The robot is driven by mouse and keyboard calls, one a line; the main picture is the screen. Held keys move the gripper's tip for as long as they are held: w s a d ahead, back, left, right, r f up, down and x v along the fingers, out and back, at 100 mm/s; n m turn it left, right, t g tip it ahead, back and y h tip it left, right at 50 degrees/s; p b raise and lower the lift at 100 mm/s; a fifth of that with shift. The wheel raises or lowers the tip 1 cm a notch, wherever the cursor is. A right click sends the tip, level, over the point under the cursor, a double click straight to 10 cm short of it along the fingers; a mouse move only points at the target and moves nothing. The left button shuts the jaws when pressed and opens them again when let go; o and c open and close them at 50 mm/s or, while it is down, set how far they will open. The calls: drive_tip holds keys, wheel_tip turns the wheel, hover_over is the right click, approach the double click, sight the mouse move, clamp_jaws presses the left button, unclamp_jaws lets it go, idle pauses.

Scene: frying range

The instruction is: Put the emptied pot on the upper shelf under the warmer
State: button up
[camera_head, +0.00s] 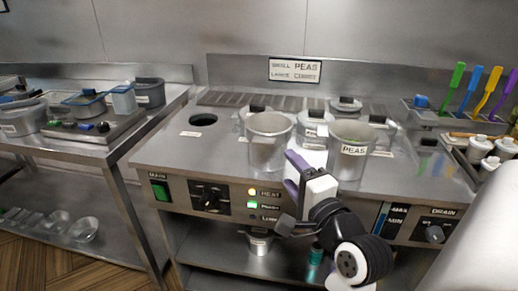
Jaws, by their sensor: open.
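The warmer (165,152) is a steel counter with lidded wells and a front panel of switches and lights. A grey pot (268,150) stands on its top, and a pot labelled PEAS (345,166) stands to the right. I cannot tell from here whether either is empty. My gripper (291,182), with purple fingers, is open in front of the warmer's front edge, overlapping the area between the two pots. I see nothing between its fingers. Under the warmer is a steel shelf (210,258) with a small metal pot (259,243) on it, partly hidden by my arm.
An open round well (203,119) is at the warmer's left. A side table (165,100) with containers stands further left. Coloured-handled utensils (471,84) and white-lidded jars (480,150) are at the right. A teal-banded item (316,255) shows on the shelf. The shelf's left part looks clear.

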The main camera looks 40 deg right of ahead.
sight(274, 146)
drive_tip(key=shift+m+g, duration=0.3)
drive_tip(key=shift+m, duration=0.1)
drive_tip(key=p+x, duration=0.1)
drive_tip(key=x, duration=0.3)
drive_tip(key=p+x, duration=0.1)
drive_tip(key=x, duration=0.3)
drive_tip(key=d+x, duration=0.1)
drive_tip(key=x, duration=0.3)
drive_tip(key=shift+s+d+p, duration=0.1)
drive_tip(key=shift+s+p, duration=0.1)
drive_tip(key=shift+p, duration=0.2)
clamp_jaws()
